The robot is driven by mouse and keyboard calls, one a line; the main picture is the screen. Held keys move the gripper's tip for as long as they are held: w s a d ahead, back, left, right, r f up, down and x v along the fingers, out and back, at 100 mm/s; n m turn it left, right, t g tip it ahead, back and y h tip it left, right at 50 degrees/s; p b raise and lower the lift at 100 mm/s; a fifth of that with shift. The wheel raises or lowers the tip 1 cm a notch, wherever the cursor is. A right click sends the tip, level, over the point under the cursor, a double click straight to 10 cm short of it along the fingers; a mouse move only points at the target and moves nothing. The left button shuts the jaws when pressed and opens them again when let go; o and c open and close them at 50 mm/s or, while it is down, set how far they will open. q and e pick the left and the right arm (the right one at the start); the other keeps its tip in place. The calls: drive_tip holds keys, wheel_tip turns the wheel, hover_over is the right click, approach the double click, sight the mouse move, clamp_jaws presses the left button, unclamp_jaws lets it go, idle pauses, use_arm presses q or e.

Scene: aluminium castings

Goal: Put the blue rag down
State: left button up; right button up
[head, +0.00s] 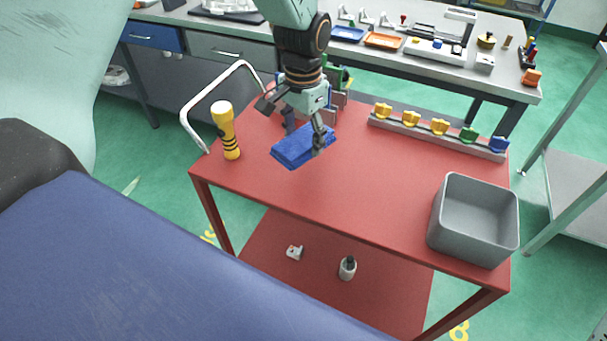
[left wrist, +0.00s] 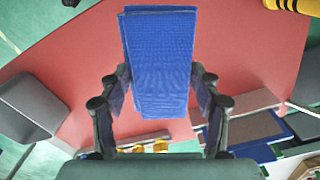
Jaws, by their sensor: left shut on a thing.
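The blue rag (head: 300,147) is a folded, flat blue cloth over the left part of the red cart top. It also shows in the left wrist view (left wrist: 160,60), reaching out from between the fingers. My left gripper (head: 305,138) is shut on the rag; its fingers lie on either side of it in the left wrist view (left wrist: 160,105). I cannot tell whether the rag touches the red top (head: 350,185) or hangs just above it. My right gripper is not in view.
A yellow and black flashlight (head: 226,130) stands left of the rag, by the cart's handle (head: 190,105). A grey bin (head: 473,220) is at the right front. A rail (head: 440,138) with several coloured pieces runs along the back. The middle of the top is clear.

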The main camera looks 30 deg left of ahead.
use_arm(q)
hover_over(303, 179)
wheel_tip(303, 179, down, 7)
drive_tip(key=shift+r+b, duration=0.15)
drive_tip(key=shift+b, duration=0.25)
drive_tip(key=f, duration=0.2)
drive_tip(key=shift+s+d+f, duration=0.15)
drive_tip(key=shift+s+f, duration=0.1)
drive_tip(key=shift+f, duration=0.35)
drive_tip(key=shift+w+f, duration=0.1)
drive_tip(key=shift+w, duration=0.15)
drive_tip(key=shift+s+f, duration=0.1)
drive_tip(key=o, duration=0.9)
drive_tip(key=shift+s, duration=0.1)
drive_tip(key=shift+c, duration=0.2)
drive_tip(key=shift+o, duration=0.8)
